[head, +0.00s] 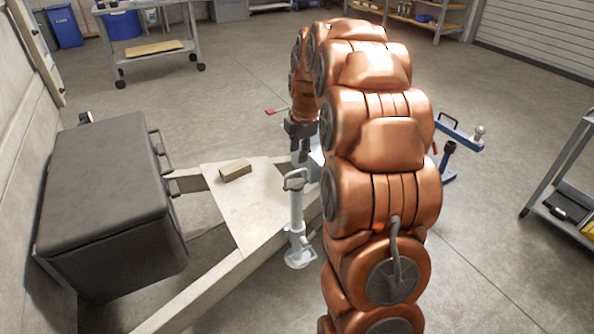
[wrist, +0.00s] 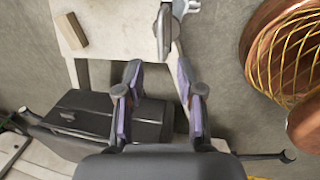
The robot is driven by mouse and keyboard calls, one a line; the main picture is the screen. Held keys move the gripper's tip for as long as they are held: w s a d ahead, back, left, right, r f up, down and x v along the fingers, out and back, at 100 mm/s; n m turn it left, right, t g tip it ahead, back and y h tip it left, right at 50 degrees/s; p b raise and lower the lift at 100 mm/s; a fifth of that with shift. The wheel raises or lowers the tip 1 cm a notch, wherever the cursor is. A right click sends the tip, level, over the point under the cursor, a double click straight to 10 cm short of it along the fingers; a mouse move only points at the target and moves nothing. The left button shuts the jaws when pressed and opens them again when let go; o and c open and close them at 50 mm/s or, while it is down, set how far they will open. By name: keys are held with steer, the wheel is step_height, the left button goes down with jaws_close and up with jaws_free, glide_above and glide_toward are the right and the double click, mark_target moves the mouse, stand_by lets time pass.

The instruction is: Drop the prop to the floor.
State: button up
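The light grey jack-like post, which looks like the prop (head: 298,226), stands upright beside the pale trailer frame (head: 192,290), with a loop handle on top and a round foot near the floor. I cannot tell whether the foot touches the floor. My gripper (head: 299,157) points down just behind the handle, partly hidden by my arm. In the wrist view, my gripper (wrist: 159,68) has its two fingers spread with clear space between them. A grey part, apparently of the prop (wrist: 164,32), lies just beyond the fingertips, and nothing is held.
A wooden block (head: 235,170) lies on the frame's pale plate (head: 252,212). A big dark box (head: 105,200) stands at left. A blue bar with a hitch ball (head: 460,134) is at right. Open floor (head: 480,225) lies right of my arm, before a shelf (head: 560,212).

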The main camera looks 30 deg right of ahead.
mark_target(296, 171)
steer(key=f, duration=0.3)
steer(key=w+f+b, duration=0.1)
steer(key=f, duration=0.3)
steer(key=shift+w, duration=0.15)
steer(key=shift+r, duration=0.1)
steer(key=shift+c, duration=0.2)
jaws_close()
